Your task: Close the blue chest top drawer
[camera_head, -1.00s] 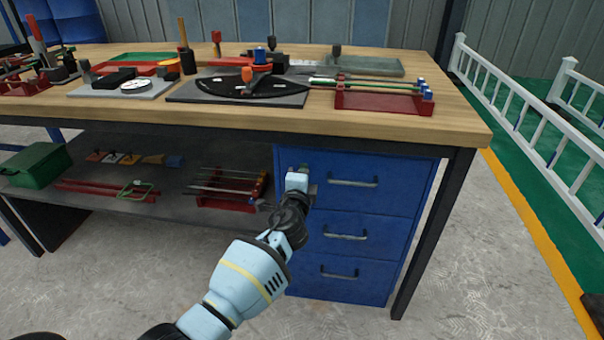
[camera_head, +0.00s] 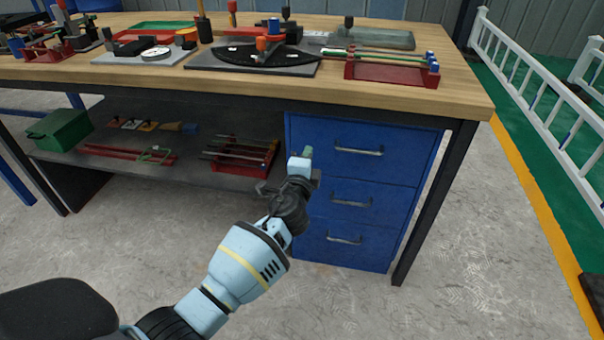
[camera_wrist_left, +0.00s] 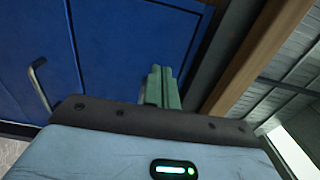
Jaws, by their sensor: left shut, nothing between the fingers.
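The blue chest (camera_head: 342,222) stands under the right end of the workbench, with three drawers stacked in it. Its top drawer (camera_head: 400,143) has a metal bar handle (camera_head: 358,150). The drawer front looks about level with those below; a small gap cannot be ruled out. My left gripper (camera_head: 307,152) is shut and empty, in front of the left part of the top drawer, left of the handle. In the left wrist view the green fingertips (camera_wrist_left: 162,85) are together close to the blue front (camera_wrist_left: 130,45); contact cannot be told. My right gripper is not in view.
The wooden workbench top (camera_head: 455,98) overhangs the chest and carries tools and parts. A shelf left of the chest holds a green box (camera_head: 60,132) and a red rack (camera_head: 240,157). A dark table leg (camera_head: 436,205) stands right of the chest. Floor in front is clear.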

